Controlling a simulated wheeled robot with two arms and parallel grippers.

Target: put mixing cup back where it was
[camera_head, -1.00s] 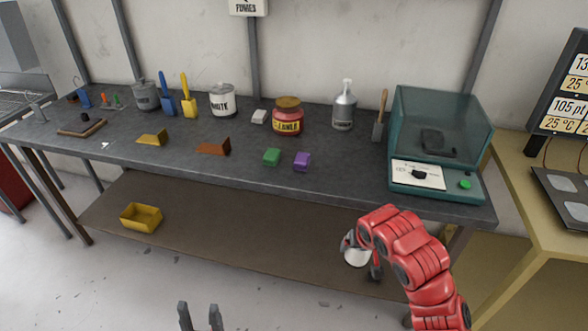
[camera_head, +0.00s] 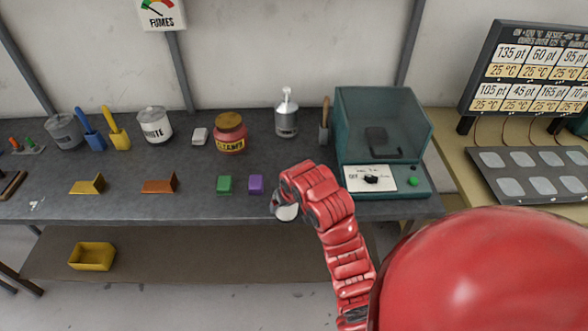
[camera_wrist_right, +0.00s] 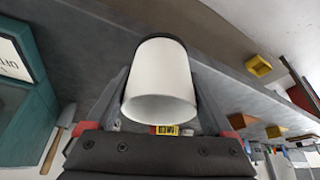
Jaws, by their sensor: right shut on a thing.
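The white mixing cup (camera_head: 288,213) is in my right gripper (camera_head: 284,204), in front of the bench's front edge near the purple block. In the right wrist view the cup (camera_wrist_right: 160,80) sits between the two fingers, its round rim towards the camera. The gripper is shut on it. The fingers hide part of the cup in the head view. My left gripper is not in view.
On the grey bench (camera_head: 300,150) stand a green block (camera_head: 224,184), a purple block (camera_head: 256,184), a cleaner jar (camera_head: 230,137), a metal pump bottle (camera_head: 286,118) and a teal glass-fronted machine (camera_head: 383,140). A yellow bin (camera_head: 92,256) sits on the lower shelf.

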